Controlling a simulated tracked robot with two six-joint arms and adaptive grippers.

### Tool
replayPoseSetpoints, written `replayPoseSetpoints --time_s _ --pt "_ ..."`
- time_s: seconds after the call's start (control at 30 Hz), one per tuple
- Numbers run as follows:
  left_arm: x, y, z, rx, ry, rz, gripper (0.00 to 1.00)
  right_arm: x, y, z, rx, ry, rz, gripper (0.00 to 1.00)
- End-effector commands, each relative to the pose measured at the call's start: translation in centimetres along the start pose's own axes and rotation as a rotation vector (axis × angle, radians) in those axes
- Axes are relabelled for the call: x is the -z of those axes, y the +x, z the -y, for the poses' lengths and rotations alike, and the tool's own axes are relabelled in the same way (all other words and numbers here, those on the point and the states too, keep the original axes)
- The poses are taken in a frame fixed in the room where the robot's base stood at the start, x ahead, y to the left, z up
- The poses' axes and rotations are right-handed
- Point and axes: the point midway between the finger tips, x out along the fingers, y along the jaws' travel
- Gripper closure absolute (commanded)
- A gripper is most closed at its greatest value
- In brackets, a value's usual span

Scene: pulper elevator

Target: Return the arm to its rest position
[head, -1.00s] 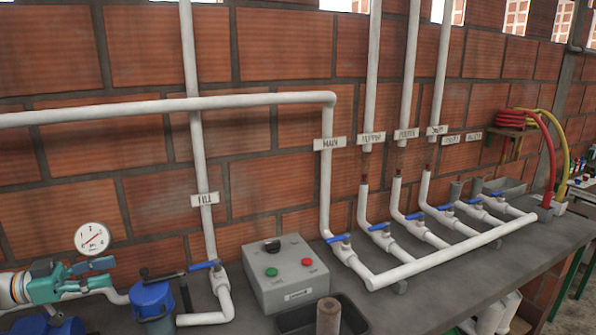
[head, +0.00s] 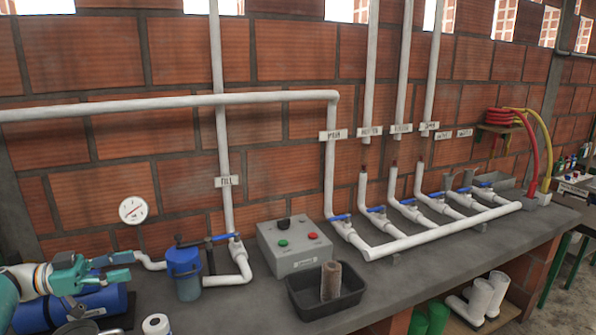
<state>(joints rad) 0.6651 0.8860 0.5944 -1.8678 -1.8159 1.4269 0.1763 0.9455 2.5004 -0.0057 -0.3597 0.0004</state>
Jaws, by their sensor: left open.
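My left gripper (head: 112,270) is teal and comes in at the lower left of the head view. Its jaws are open and empty, with the fingers pointing right. It appears in front of the blue pump cylinder (head: 95,305), left of the blue filter canister (head: 185,272). I cannot tell the exact gap between the gripper and the pump. My right gripper is not in view.
A grey control box (head: 294,247) stands on the bench, with a black tray (head: 305,300) holding a brown cylinder (head: 331,281) in front. White manifold pipes (head: 430,236) with blue-handled valves run right. A pressure gauge (head: 133,209) is on the brick wall.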

Motion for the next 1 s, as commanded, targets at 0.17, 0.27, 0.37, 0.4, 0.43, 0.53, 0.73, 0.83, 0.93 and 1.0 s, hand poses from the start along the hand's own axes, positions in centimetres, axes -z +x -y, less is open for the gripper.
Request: replayPoseSetpoints --time_s 0.17,0.27,0.37,0.4,0.43,0.53,0.73,0.83,0.93,1.0 --pt "-0.2 4.2 -0.8 -0.084 -0.037 -0.031 0.49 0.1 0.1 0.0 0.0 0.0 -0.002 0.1" --pt "-0.5 6.8 -1.4 -0.134 -0.094 -0.09 0.49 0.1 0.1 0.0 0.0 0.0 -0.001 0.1" --pt "-0.7 9.4 -1.7 -0.16 -0.16 -0.16 0.49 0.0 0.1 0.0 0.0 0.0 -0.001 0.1" --pt "-0.8 10.4 -1.8 -0.164 -0.19 -0.191 0.49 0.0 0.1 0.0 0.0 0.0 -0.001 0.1" --pt "-1.0 11.2 -1.8 -0.164 -0.213 -0.216 0.49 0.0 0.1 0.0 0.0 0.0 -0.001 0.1" --pt "-1.6 14.1 -1.6 -0.149 -0.296 -0.307 0.49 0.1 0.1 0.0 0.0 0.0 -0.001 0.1" --pt "-5.7 21.0 -0.8 0.032 -0.535 -0.476 0.49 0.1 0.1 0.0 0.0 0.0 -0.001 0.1" --pt "-10.2 24.0 -0.8 0.2 -0.677 -0.487 0.49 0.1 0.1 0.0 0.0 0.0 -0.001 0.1" --pt "-16.6 26.1 -2.2 0.399 -0.825 -0.413 0.49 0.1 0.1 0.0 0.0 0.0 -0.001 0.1" --pt "-21.4 26.8 -4.2 0.531 -0.917 -0.315 0.49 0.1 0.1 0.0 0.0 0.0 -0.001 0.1"
